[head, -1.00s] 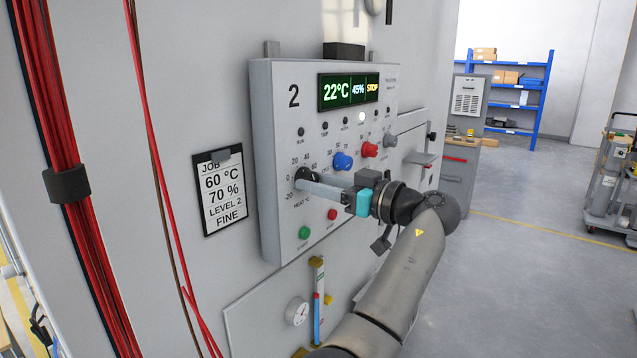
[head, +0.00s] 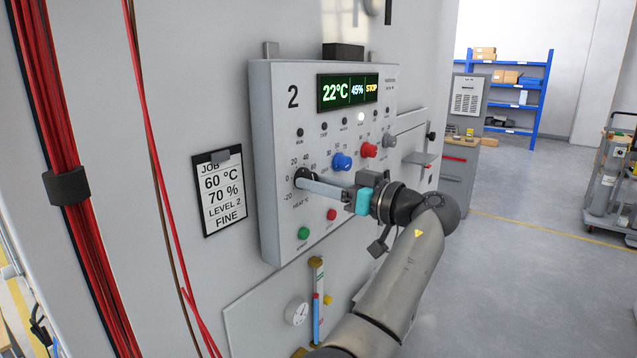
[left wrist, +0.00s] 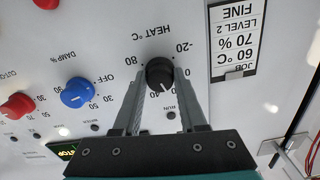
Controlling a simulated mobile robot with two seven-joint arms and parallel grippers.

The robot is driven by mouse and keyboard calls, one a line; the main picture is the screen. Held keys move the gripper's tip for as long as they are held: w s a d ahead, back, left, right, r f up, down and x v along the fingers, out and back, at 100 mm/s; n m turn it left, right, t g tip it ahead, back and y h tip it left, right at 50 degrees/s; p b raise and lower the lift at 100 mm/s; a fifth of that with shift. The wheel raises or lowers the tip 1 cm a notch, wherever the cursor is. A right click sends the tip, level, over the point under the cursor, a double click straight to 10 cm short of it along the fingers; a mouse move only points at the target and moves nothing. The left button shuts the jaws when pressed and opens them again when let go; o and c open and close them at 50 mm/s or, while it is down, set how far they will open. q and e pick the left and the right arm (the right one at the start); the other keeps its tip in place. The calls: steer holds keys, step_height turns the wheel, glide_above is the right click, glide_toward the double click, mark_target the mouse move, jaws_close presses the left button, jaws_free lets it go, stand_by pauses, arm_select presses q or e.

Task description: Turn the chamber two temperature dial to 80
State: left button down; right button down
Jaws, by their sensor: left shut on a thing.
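The chamber two panel (head: 268,110) carries a large "2" and a display (head: 348,91) reading 22°C, 45% and STOP. Its black HEAT °C dial (left wrist: 159,73) shows in the left wrist view, between my left gripper's two fingers. In the head view the fingers partly cover this dial. My left gripper (head: 303,181) is shut on the dial, with one finger on each side of the knob. The scale around it runs from -20 to 80. My right gripper is not in view.
A blue knob (head: 342,161), a red knob (head: 369,150) and a grey knob (head: 390,140) sit right of the dial. A green button (head: 303,233) and a red button (head: 331,214) are below. A job card (head: 221,195) reads 60 °C, 70 %, LEVEL 2, FINE. Red cables (head: 65,130) hang at left.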

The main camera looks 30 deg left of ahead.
arm_select(q)
steer(key=m+p, duration=0.2)
steer(key=m, duration=0.2)
steer(key=m+p, duration=0.2)
steer(key=m, duration=0.2)
steer(key=m+p, duration=0.2)
steer(key=m, duration=0.2)
steer(key=shift+s+r+m+p, duration=0.1)
steer(key=shift+r+m+p, duration=0.2)
steer(key=shift+r+p, duration=0.1)
steer(key=m+p, duration=0.3)
steer(key=m, duration=0.1)
steer(key=shift+m+p, duration=0.7)
steer(key=shift+m, duration=0.5)
steer(key=shift+f+m, duration=0.1)
steer(key=shift+m, duration=0.8)
steer(key=m, duration=0.3)
steer(key=shift+m, duration=2.3)
